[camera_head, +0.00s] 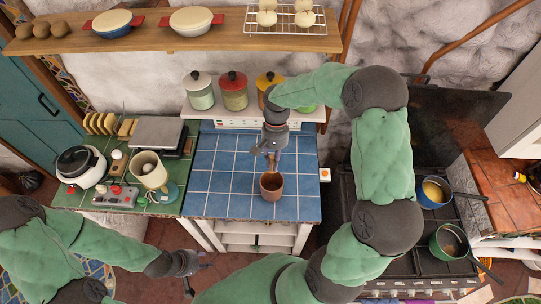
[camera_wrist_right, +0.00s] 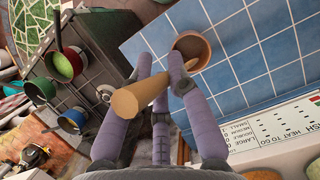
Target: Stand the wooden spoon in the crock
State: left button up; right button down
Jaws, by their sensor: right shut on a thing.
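The crock (camera_head: 271,186) is a small brown pot standing upright on the blue tiled counter (camera_head: 232,180). It also shows in the right wrist view (camera_wrist_right: 192,45). In the head view my right gripper (camera_head: 271,155) points down just behind and above the crock. Whether the spoon reaches into the crock cannot be told. My left gripper (camera_head: 197,276) is open and empty, low in front of the counter.
Lidded canisters (camera_head: 233,90) stand on a ledge behind the counter. A green-tiled side at left holds a rice cooker (camera_head: 80,165) and a cream jug (camera_head: 148,170). A stove with a blue pot (camera_head: 433,192) and green pot (camera_head: 449,242) is at right. Blue tiles around the crock are clear.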

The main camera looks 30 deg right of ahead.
jog(key=shift+a+f+b, duration=0.25)
jog(key=shift+f+b, duration=0.2)
jog(key=shift+f, duration=0.5)
pick_arm(q)
notch_tip(320, 180, down, 10)
jog(key=b, duration=0.9)
jog(key=shift+w+f, duration=0.15)
jog(key=shift+w, duration=0.15)
pick_arm(e)
jog(key=shift+w+d+f, duration=0.1)
jog(key=shift+w+f, duration=0.05)
jog(key=shift+f, duration=2)
jog(key=shift+w+d+f, duration=0.1)
jog(key=shift+w+f, duration=0.05)
jog(key=shift+f, duration=2)
jog(key=shift+w+d+f, duration=0.1)
jog(key=shift+w+f, duration=0.05)
jog(key=shift+f, duration=2)
jog(key=c, duration=1.1)
grip_release()
jog(key=o, duration=0.8)
jog(key=shift+r, duration=0.1)
